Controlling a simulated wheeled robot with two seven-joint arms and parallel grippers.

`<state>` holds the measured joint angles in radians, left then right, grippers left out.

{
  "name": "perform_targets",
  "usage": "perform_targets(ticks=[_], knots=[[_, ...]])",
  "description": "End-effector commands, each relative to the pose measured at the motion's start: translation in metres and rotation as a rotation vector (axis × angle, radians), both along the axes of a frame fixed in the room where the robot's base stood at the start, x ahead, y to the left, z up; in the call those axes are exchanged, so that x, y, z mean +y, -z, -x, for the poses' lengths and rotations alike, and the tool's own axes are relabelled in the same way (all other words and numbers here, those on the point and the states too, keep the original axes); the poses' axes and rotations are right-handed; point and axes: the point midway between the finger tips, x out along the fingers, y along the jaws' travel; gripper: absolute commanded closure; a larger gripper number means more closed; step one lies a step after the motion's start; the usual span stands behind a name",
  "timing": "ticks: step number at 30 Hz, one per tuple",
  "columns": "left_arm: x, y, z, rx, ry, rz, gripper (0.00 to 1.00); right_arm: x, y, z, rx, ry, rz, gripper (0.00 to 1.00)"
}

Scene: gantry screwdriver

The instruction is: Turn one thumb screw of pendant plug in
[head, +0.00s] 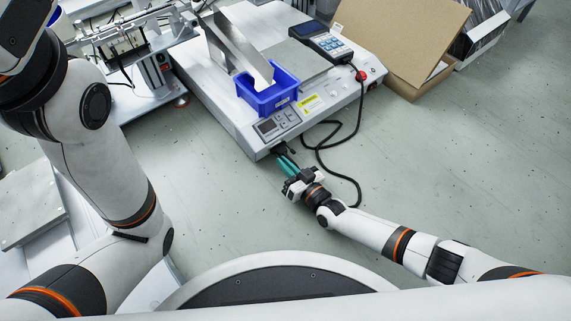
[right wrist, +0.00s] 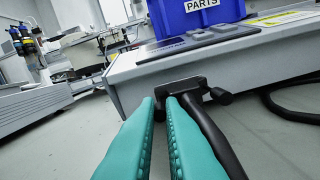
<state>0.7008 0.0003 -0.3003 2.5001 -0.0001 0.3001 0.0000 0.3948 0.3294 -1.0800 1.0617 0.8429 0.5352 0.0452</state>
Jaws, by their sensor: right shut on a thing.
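The black pendant plug (right wrist: 190,84) sits at the front face of the white machine (right wrist: 215,62), low under its control panel. One thumb screw (right wrist: 221,96), a black knob, sticks out at the plug's right end. My right gripper (right wrist: 160,97) has teal fingers and reaches the plug's left end. Its fingertips are closed on the thumb screw there, which they mostly hide. In the head view, the right gripper (head: 278,156) meets the machine's front edge beside the plug (head: 284,149). My left arm is at the left, but its gripper is out of view.
A black cable (head: 352,135) loops over the floor beside my right arm, from the pendant (head: 320,42) on the machine. A blue parts bin (head: 268,98) with metal plates stands on the machine. A cardboard box (head: 400,45) is at the back right. The floor at right is clear.

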Motion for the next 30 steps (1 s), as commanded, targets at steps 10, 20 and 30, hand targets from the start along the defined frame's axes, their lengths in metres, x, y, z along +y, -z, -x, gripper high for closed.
perform_targets(ticks=[10, 20, 30], knots=[[0.0, 0.0003, -0.0002, 0.001, 0.0, 0.0, 0.69, -0.0001, 0.0006, 0.0003, 0.052, -0.001, -0.074, 1.0], [0.0001, 0.0003, -0.0003, 0.001, 0.0, 0.0, 0.69, -0.0003, 0.0006, 0.0002, 0.05, 0.0, -0.073, 0.69], [0.0, -0.0075, -0.0006, 0.002, 0.0, 0.0, 0.69, -0.0051, -0.0016, 0.0068, 0.052, 0.001, -0.072, 0.69]])
